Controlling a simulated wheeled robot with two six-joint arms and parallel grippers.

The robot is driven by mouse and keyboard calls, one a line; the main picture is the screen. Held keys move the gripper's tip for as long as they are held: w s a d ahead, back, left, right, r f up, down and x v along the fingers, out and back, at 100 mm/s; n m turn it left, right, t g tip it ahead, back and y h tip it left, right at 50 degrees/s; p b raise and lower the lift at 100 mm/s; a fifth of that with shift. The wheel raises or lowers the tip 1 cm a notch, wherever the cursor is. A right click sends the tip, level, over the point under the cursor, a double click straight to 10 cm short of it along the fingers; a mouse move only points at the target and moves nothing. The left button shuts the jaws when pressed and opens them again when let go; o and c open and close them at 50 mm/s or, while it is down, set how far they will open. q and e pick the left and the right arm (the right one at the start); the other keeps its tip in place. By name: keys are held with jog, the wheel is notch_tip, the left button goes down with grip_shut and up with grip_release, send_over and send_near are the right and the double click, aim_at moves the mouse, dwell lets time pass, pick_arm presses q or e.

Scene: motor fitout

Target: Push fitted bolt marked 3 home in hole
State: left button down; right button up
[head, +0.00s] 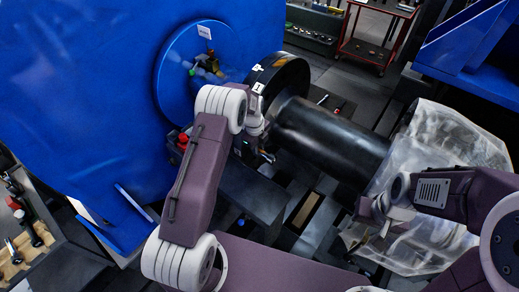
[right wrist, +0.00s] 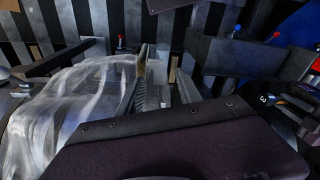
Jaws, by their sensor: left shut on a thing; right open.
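The black motor (head: 330,140) lies on its side with its round flange (head: 285,75) facing the blue housing. White labels (head: 257,87) show on the flange edge; their marks are too small to read. My left gripper (head: 262,150) is shut on a small dark thing just below the flange; my wrist partly hides it. A dark piece with a pale mark (right wrist: 264,99) shows at the right of the right wrist view; I cannot tell if it is bolt 3. The bolt's hole is hidden. My right gripper (head: 375,222) is open, beside crumpled clear plastic.
The blue housing (head: 90,70) fills the left, with a round blue face (head: 175,75) carrying colored parts. Clear plastic sheeting (head: 440,150) covers the motor's right end. A red trolley (head: 365,50) stands behind. Tools (head: 20,220) lie at the lower left.

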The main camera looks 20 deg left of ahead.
pick_arm(q)
jog(key=shift+w+a+r, duration=0.1)
jog(key=shift+w+a, duration=0.1)
jog(key=shift+a, duration=0.3)
jog(key=c, duration=1.1)
grip_release()
jog(key=shift+c, duration=0.2)
jog(key=shift+s, duration=0.1)
